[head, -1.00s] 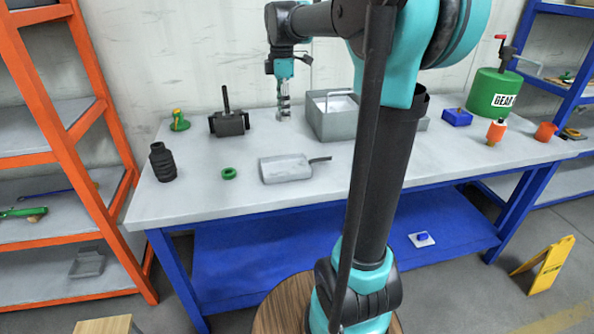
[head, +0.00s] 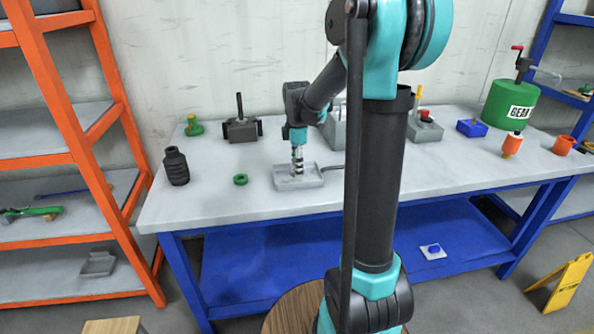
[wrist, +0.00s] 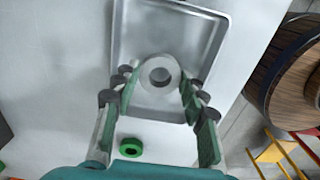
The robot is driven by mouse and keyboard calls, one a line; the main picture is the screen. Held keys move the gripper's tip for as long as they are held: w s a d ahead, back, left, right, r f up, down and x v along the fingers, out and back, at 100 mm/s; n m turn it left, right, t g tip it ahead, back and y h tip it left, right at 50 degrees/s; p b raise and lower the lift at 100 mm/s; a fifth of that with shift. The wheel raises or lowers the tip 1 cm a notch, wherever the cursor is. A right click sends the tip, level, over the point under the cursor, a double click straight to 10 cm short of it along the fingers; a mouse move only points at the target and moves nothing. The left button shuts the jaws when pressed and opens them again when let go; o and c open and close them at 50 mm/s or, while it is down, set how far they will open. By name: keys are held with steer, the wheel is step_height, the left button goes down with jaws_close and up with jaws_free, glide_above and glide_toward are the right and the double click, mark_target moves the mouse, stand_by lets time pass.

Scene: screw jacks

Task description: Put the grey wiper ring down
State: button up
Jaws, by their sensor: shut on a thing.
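The grey wiper ring (wrist: 146,77) shows in the wrist view as a pale ring with a dark centre hole. My gripper (wrist: 159,84) is shut on it, with a finger on each side. Ring and fingers are over the shallow grey tray (wrist: 206,38). In the head view my gripper (head: 297,168) points down at the tray (head: 314,184) on the workbench. The ring cannot be made out there. I cannot tell whether it touches the tray floor.
A green ring (head: 240,179) lies left of the tray, and a black ribbed part (head: 176,167) stands farther left. A dark block with an upright rod (head: 241,129) and a grey bin (head: 337,134) stand behind. The bench front left is clear.

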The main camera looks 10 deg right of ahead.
steer(key=shift+f, duration=0.8)
steer(key=shift+f, duration=0.1)
steer(key=o, duration=0.9)
step_height(320, 180, up, 12)
steer(key=shift+r, duration=0.15)
